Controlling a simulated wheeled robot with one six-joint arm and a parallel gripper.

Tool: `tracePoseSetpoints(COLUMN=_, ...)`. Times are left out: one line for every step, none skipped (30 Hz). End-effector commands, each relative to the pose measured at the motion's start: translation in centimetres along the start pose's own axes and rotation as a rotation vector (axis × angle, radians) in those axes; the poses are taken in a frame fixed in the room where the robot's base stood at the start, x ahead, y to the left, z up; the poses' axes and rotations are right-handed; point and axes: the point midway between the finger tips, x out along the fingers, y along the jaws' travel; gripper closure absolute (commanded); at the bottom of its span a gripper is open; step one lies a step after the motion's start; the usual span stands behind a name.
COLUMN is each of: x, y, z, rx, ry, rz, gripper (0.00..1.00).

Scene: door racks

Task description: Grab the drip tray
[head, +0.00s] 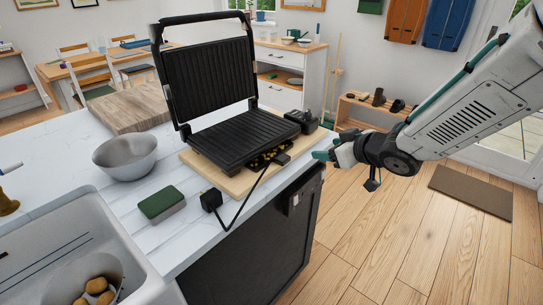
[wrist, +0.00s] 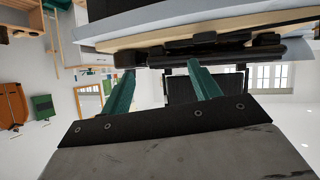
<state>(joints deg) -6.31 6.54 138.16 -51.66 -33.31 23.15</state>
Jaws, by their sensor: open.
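An open black contact grill (head: 235,133) stands on a wooden board (head: 228,182) at the counter's edge. What looks like the drip tray (head: 268,157) is a small dark piece with yellowish bits low at the grill's near right side, a black tab sticking out. My gripper (head: 321,155) is open and empty, to the right of the tray and apart from it, beyond the counter's edge. In the wrist view its two green fingers (wrist: 160,67) point toward dark grill parts (wrist: 200,45); I cannot tell the tray from the grill there.
A black plug (head: 211,199) and its cord lie in front of the board. A green sponge (head: 161,203), a metal bowl (head: 126,156) and a sink (head: 72,250) are to the left. A dark appliance front (head: 255,243) is below the counter.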

Motion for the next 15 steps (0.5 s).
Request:
tracePoseSetpoints(x=1.2, y=-1.5, z=0.4, rx=0.002, ry=0.033, rz=-0.072, gripper=0.38)
tracePoseSetpoints(x=1.7, y=-2.2, z=0.4, rx=0.001, ry=0.052, rz=-0.110, gripper=0.38)
tracePoseSetpoints(x=2.2, y=-3.1, z=0.4, rx=0.004, ry=0.076, rz=-0.153, gripper=0.38)
tracePoseSetpoints(x=2.4, y=-3.7, z=0.4, rx=0.005, ry=0.091, rz=-0.180, gripper=0.38)
tracePoseSetpoints(x=2.6, y=-4.1, z=0.4, rx=0.007, ry=0.103, rz=-0.203, gripper=0.38)
tracePoseSetpoints(x=2.8, y=-4.6, z=0.4, rx=0.009, ry=0.115, rz=-0.227, gripper=0.38)
tracePoseSetpoints(x=3.0, y=-4.9, z=0.4, rx=0.010, ry=0.121, rz=-0.240, gripper=0.38)
tracePoseSetpoints(x=3.2, y=-5.2, z=0.4, rx=0.011, ry=0.126, rz=-0.250, gripper=0.38)
tracePoseSetpoints(x=3.5, y=-5.4, z=0.4, rx=0.012, ry=0.129, rz=-0.258, gripper=0.38)
tracePoseSetpoints(x=3.8, y=-5.6, z=0.3, rx=0.012, ry=0.131, rz=-0.261, gripper=0.38)
tracePoseSetpoints(x=4.1, y=-5.7, z=0.2, rx=0.012, ry=0.132, rz=-0.262, gripper=0.38)
tracePoseSetpoints(x=4.6, y=-5.8, z=0.1, rx=0.013, ry=0.132, rz=-0.261, gripper=0.38)
tracePoseSetpoints(x=4.9, y=-5.9, z=0.1, rx=0.012, ry=0.132, rz=-0.261, gripper=0.38)
tracePoseSetpoints(x=5.2, y=-6.0, z=0.1, rx=0.012, ry=0.132, rz=-0.261, gripper=0.38)
tracePoseSetpoints(x=5.6, y=-6.2, z=0.0, rx=0.013, ry=0.132, rz=-0.260, gripper=0.38)
